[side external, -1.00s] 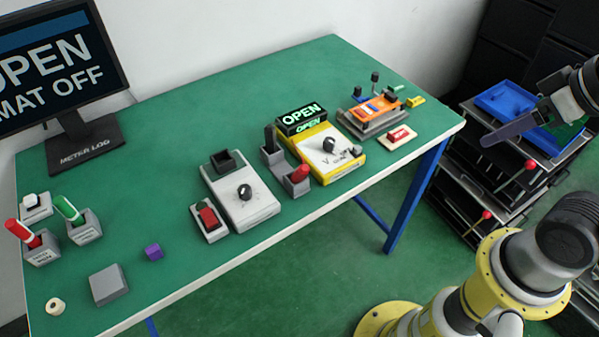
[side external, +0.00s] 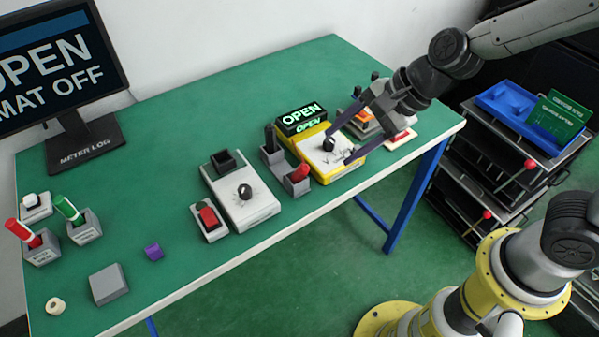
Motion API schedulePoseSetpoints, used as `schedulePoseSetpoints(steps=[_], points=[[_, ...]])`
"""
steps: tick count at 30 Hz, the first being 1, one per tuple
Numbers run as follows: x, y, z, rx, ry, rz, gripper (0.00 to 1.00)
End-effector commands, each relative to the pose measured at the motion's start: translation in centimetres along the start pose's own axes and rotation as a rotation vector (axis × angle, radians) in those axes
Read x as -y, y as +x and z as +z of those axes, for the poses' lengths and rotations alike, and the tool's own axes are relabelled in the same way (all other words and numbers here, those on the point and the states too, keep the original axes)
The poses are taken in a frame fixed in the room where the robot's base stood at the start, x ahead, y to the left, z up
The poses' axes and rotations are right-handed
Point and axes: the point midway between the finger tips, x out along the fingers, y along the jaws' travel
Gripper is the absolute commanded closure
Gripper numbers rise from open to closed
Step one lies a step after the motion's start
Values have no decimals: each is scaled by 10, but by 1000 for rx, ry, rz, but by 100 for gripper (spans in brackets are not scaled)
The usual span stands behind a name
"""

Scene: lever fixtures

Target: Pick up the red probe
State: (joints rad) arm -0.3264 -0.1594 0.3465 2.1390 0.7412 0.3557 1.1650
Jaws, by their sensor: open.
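The red probe (side external: 300,173) stands in a grey holder (side external: 297,187) at the left side of the yellow multimeter, with only its upper part showing. A black probe (side external: 269,138) stands in the holder just behind it. My gripper (side external: 339,147) is open and empty, its two dark fingers spread over the yellow multimeter (side external: 316,151), around and above its dial. It is to the right of the red probe and apart from it. The exact height of the fingertips is hard to tell.
A grey meter box (side external: 249,205) and a red rocker switch (side external: 208,217) are left of the probes. My arm partly hides the orange device (side external: 362,123) at the right. Red (side external: 20,231) and green (side external: 67,208) markers stand far left. The table's front left-centre is mostly clear.

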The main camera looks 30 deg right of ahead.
Motion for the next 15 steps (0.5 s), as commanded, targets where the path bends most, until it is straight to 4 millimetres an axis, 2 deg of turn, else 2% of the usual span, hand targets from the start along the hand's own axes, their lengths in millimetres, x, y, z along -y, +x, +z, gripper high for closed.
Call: schedulePoseSetpoints(steps=[3,9,15], points=[[-2,22,-1,-4,1,5,38],[-1,52,-1,-3,-1,2,38],[0,70,-1,-3,-1,0,38]])
